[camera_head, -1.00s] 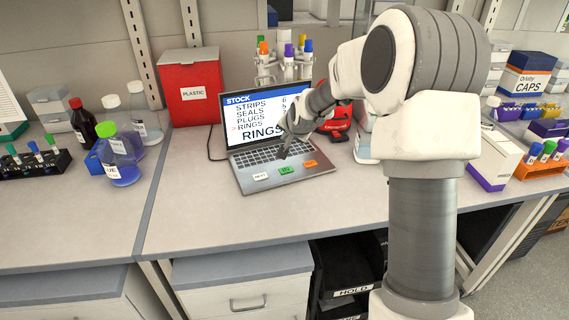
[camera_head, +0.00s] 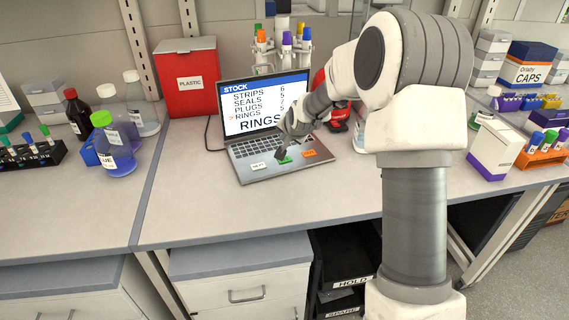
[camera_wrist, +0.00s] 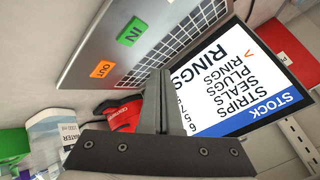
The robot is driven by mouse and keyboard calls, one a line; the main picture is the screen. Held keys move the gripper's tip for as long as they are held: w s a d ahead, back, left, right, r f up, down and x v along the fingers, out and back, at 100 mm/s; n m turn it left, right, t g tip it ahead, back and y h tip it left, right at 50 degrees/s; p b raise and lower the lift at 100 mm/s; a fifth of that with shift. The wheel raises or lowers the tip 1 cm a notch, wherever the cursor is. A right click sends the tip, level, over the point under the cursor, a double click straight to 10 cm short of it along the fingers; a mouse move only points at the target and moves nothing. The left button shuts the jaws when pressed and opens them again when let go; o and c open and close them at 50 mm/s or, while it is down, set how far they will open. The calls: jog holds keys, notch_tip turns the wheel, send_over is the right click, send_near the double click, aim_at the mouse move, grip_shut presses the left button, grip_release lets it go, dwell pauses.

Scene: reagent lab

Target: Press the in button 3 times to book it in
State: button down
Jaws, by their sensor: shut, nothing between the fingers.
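The laptop (camera_head: 246,151) stands open on the bench. Its screen (camera_head: 262,105) reads STOCK with STRIPS 6, SEALS 5, PLUGS 7, RINGS 5; the marker is at RINGS, which also shows in large letters. The green IN button (camera_head: 286,160) lies on the laptop's front edge and shows clearly in the wrist view (camera_wrist: 132,30).
The orange OUT button (camera_head: 309,153) is right of IN, and the white NEXT button (camera_head: 261,166) is left. A red device (camera_head: 339,116) stands behind my arm. A red PLASTIC box (camera_head: 190,77) and bottles (camera_head: 115,150) stand to the left. The bench front is clear.

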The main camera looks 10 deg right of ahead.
aim_at(285, 162)
notch_tip(285, 162, down, 5)
jog(key=b, duration=0.3)
dwell(1.9)
jog(key=shift+f+b, duration=0.4)
jog(key=shift+b, duration=0.05)
jog(key=shift+f+b, duration=0.3)
jog(key=shift+b, duration=0.05)
dwell(0.4)
jog(key=shift+r, duration=0.15)
jog(key=shift+r+p, duration=0.35)
jog(key=shift+r, duration=0.3)
jog(key=shift+r+p, duration=1.4)
jog(key=shift+r, duration=1.15)
